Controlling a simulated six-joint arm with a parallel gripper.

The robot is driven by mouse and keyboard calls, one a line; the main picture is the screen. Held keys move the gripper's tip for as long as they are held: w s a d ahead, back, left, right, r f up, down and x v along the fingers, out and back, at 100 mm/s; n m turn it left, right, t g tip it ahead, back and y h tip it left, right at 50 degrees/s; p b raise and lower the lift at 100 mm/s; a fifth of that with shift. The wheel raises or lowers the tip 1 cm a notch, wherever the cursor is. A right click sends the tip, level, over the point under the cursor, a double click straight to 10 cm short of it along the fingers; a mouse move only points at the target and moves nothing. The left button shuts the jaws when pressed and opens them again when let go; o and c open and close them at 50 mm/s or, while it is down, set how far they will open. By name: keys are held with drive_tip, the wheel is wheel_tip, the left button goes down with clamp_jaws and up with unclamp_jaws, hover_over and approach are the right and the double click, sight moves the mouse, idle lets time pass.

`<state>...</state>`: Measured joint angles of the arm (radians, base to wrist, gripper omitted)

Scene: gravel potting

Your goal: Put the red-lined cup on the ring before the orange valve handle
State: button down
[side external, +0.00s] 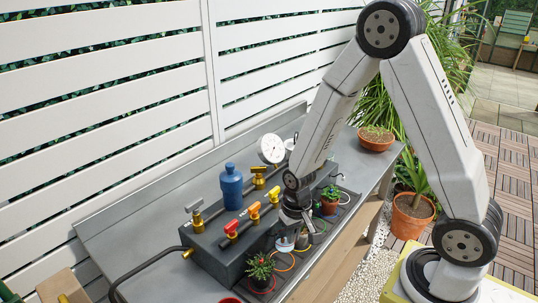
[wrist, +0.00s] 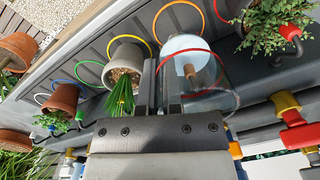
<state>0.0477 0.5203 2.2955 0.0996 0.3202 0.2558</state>
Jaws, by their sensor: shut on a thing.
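The red-lined cup (wrist: 205,82) is clear, with a red line around its rim and a pale disc and small brown piece showing inside. My gripper (wrist: 157,72) is shut on its near wall in the wrist view. In the side view the cup (side external: 285,243) hangs under my gripper (side external: 292,214), in front of the valve block. The orange valve handle (side external: 254,211) is on the block, between a red and a yellow handle. An empty orange ring (wrist: 178,12) lies just beyond the cup; it also shows below the cup in the side view (side external: 284,268). Whether the cup touches the bench is unclear.
A pale pot (wrist: 122,66) with grassy leaves stands in the yellow ring, close beside my fingers. The valve block (side external: 215,255) with several handles stands close behind.

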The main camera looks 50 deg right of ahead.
sight(291, 258)
drive_tip(key=shift+f, duration=1.25)
drive_tip(key=shift+f, duration=0.1)
drive_tip(key=shift+f, duration=1.7)
drive_tip(key=shift+f, duration=0.1)
drive_tip(key=c, duration=0.8)
unclamp_jaws()
wheel_tip(291, 258, up, 12)
drive_tip(key=shift+d, duration=0.2)
drive_tip(key=shift+s+r, duration=0.15)
drive_tip(key=shift+r, duration=0.05)
